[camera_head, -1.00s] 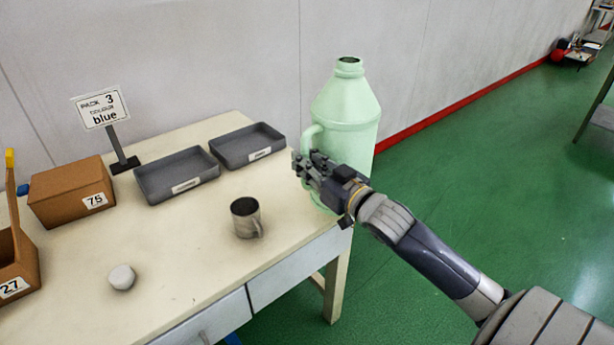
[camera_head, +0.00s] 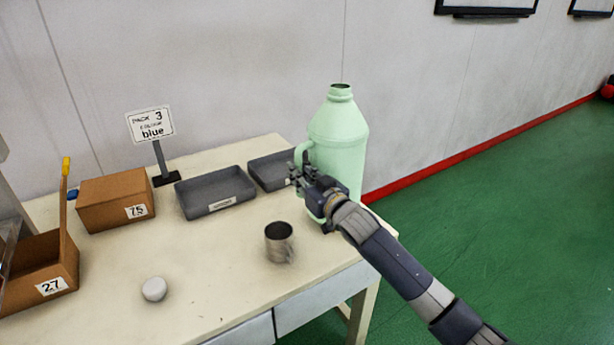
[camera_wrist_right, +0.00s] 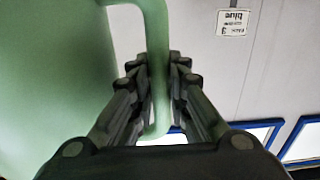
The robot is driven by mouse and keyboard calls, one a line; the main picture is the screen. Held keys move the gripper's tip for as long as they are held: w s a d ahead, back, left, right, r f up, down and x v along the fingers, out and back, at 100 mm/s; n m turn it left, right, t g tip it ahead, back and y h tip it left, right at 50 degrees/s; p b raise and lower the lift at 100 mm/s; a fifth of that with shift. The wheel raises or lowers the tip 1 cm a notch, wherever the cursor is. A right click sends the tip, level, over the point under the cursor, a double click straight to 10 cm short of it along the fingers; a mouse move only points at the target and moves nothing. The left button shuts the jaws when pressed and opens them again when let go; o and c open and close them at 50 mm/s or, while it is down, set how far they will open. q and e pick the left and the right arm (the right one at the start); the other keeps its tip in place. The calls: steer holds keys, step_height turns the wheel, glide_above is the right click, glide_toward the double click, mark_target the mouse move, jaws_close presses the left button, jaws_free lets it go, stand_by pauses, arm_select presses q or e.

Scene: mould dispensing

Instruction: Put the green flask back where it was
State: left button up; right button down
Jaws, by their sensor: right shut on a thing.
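The green flask (camera_head: 340,138) is a large pale green jug with a side handle and an open neck. It is upright at the right end of the table in the head view, and the arm hides part of its lower side. My right gripper (camera_head: 303,182) is shut on its handle. The right wrist view shows the handle (camera_wrist_right: 158,60) between the fingers (camera_wrist_right: 158,95), with the flask body (camera_wrist_right: 50,70) on the left. I cannot tell if the flask's base touches the table. My left gripper is not in view.
On the table (camera_head: 215,275) are a metal mug (camera_head: 279,243), a white lid-like piece (camera_head: 154,289), two grey trays (camera_head: 215,192) (camera_head: 268,172), a box marked 75 (camera_head: 112,200), a box marked 27 (camera_head: 45,270) and a sign (camera_head: 151,124). The front middle is clear.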

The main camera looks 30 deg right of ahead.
steer(key=shift+f, duration=1.5)
steer(key=c, duration=1.9)
jaws_free()
steer(key=shift+f, duration=0.3)
steer(key=o, duration=0.3)
steer(key=shift+s+r, duration=0.1)
steer(key=shift+o, duration=0.2)
steer(key=s, duration=1.2)
steer(key=shift+d, duration=0.45)
